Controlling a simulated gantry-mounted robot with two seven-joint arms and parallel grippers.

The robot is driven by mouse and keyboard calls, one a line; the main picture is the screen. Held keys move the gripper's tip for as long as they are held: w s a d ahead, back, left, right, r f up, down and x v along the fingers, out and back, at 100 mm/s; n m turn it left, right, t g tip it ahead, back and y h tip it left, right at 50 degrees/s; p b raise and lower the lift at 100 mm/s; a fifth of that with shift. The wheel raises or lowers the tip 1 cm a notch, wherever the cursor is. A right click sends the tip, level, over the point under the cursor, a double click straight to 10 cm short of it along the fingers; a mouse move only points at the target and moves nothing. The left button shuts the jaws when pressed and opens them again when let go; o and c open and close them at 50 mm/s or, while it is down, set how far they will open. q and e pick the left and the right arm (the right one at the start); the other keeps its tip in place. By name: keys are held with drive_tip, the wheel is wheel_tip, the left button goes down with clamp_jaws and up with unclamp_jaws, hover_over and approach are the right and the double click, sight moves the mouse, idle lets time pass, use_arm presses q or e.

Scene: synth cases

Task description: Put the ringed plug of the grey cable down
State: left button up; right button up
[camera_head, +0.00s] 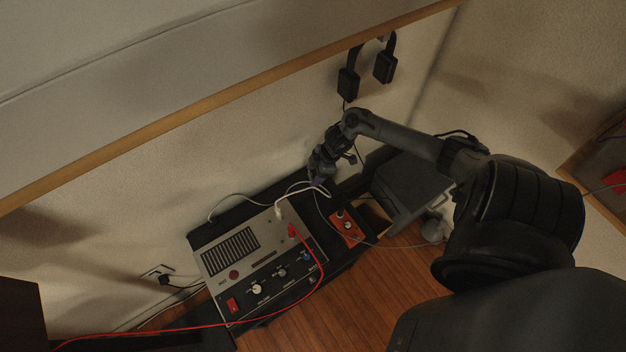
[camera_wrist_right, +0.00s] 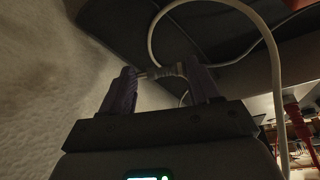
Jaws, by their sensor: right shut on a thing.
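My right gripper (camera_head: 318,182) is above the back edge of the synth case, near the wall. In the right wrist view its two purple fingers (camera_wrist_right: 162,78) are shut on a small grey plug (camera_wrist_right: 165,72), which lies crosswise between the fingertips. I cannot make out a ring on it. A pale grey cable (camera_wrist_right: 211,3) loops up over the fingers and down the right side. In the head view a pale cable (camera_head: 296,188) arcs from near the gripper to a white plug (camera_head: 279,212) standing in the synth panel (camera_head: 213,259). My left gripper is not in view.
A red cable (camera_head: 318,290) runs from a red plug (camera_head: 291,231) on the panel to the lower left. An orange box (camera_head: 346,228) stands right of the synth. Headphones (camera_head: 384,66) hang on the wall above. Wooden floor (camera_head: 375,280) shows in front.

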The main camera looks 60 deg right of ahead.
drive_tip(key=shift+w+f, duration=0.25)
drive_tip(key=shift+w, duration=0.1)
drive_tip(key=shift+f, duration=0.2)
wheel_tip(320, 180, down, 3)
drive_tip(key=shift+b, duration=0.9)
drive_tip(key=shift+f, duration=0.25)
drive_tip(key=shift+f, duration=0.6)
drive_tip(key=o, duration=1)
drive_tip(key=shift+r, duration=0.1)
